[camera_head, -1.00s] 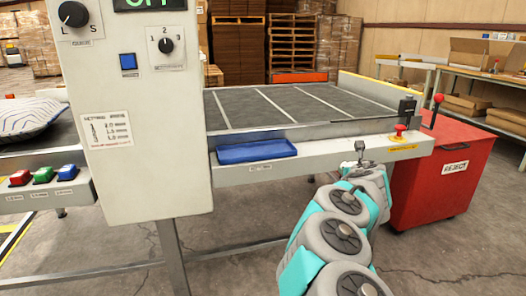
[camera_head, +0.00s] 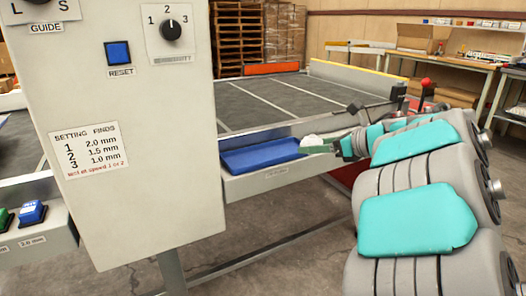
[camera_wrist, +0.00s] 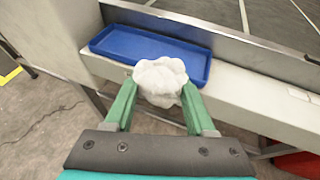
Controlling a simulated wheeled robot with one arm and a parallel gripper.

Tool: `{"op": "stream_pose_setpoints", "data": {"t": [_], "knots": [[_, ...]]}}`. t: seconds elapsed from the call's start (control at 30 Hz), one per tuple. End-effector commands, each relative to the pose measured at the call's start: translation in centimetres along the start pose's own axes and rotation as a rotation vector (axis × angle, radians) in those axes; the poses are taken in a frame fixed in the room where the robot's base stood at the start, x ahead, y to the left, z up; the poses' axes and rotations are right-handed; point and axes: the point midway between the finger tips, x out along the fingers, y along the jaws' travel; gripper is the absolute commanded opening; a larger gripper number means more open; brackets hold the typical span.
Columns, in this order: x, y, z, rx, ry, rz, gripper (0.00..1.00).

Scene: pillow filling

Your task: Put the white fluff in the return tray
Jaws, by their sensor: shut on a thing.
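The white fluff (camera_wrist: 160,80) is a lumpy white clump between the two green fingers of my gripper (camera_wrist: 158,100) in the wrist view. My gripper is shut on it. In the head view my gripper (camera_head: 318,148) is at the right end of the blue return tray, with a bit of the white fluff (camera_head: 312,139) showing. The blue return tray (camera_head: 255,158) is shallow and looks empty; it also shows in the wrist view (camera_wrist: 120,42), just beyond the fluff. The fluff overlaps the tray's near edge in that view; its height above the tray is hard to tell.
The tray sits on a pale ledge (camera_head: 262,184) in front of a grey conveyor bed (camera_head: 270,100). A control cabinet (camera_head: 130,190) with a blue reset button (camera_head: 118,53) stands to the left. A red bin (camera_head: 345,176) is partly hidden behind my arm.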

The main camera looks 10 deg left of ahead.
Motion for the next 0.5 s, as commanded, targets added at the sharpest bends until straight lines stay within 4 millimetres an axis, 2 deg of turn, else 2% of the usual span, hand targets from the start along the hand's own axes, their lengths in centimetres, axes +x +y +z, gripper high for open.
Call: {"op": "stream_pose_setpoints", "data": {"t": [0.3,0.5], "knots": [[7.5,1.3,2.3,0.002,0.001,0.007,0.05],[11.6,1.8,3.7,0.0,0.0,0.003,0.05]]}}
